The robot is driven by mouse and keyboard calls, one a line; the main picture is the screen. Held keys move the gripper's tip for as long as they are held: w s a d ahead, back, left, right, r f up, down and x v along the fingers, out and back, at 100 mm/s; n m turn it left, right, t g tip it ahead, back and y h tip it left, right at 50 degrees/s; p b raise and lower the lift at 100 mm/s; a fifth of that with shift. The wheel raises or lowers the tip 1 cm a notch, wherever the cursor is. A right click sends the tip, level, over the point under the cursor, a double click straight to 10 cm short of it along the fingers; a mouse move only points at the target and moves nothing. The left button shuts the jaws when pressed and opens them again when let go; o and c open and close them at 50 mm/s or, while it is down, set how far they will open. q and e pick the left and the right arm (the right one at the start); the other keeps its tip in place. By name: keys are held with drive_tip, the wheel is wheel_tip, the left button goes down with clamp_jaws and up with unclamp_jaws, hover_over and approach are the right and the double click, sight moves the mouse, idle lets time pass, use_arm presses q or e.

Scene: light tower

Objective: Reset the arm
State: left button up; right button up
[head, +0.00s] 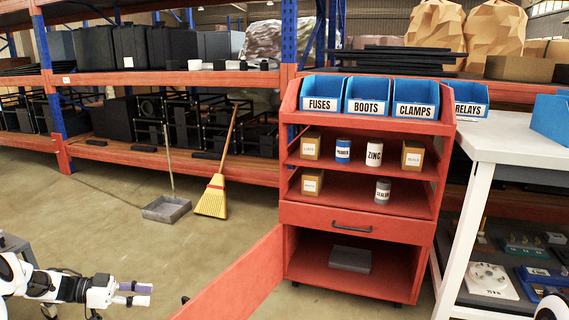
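My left gripper (135,293) is at the bottom left, reaching in from the left edge and pointing right. Its two fingers are apart with nothing seen between them. It is over the floor, left of the red cabinet door (232,285). The door stands swung open from the red cart (352,212). A small white curved part at the bottom right corner looks like my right arm; the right gripper is out of view.
The cart holds blue bins (367,95), cans (374,153) and small boxes; a grey block (350,259) lies in its lower compartment. A broom (212,195) and dustpan (166,208) stand left. A white table (515,141) is right.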

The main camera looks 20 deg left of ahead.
use_arm(q)
drive_tip(key=w+d+f+n, duration=0.1)
drive_tip(key=d+f+n, duration=0.1)
drive_tip(key=d, duration=0.8)
drive_tip(key=w+d+f+n, duration=0.1)
drive_tip(key=w+d+f, duration=0.15)
drive_tip(key=d, duration=0.75)
drive_tip(key=w+d+f+n, duration=0.1)
drive_tip(key=d+f+n, duration=0.15)
drive_tip(key=d, duration=0.75)
drive_tip(key=s+d+f+n+y+b, duration=0.1)
drive_tip(key=s+d+f+n+y, duration=0.2)
drive_tip(key=s+d+f, duration=0.45)
drive_tip(key=s+f+n+g+y, duration=0.2)
drive_tip(key=s+f+g+y, duration=0.15)
drive_tip(key=s+f, duration=0.45)
drive_tip(key=s+a+r+n+g+y, duration=0.1)
drive_tip(key=s+a+g+y, duration=0.2)
drive_tip(key=s, duration=0.6)
drive_tip(key=s+a+g+y, duration=0.25)
drive_tip(key=s+a, duration=0.25)
drive_tip(key=s, duration=0.3)
wheel_tip(320, 180, up, 38)
drive_tip(key=t+p, duration=0.1)
drive_tip(key=p, duration=3.6)
drive_tip(key=shift+y+p, duration=0.4)
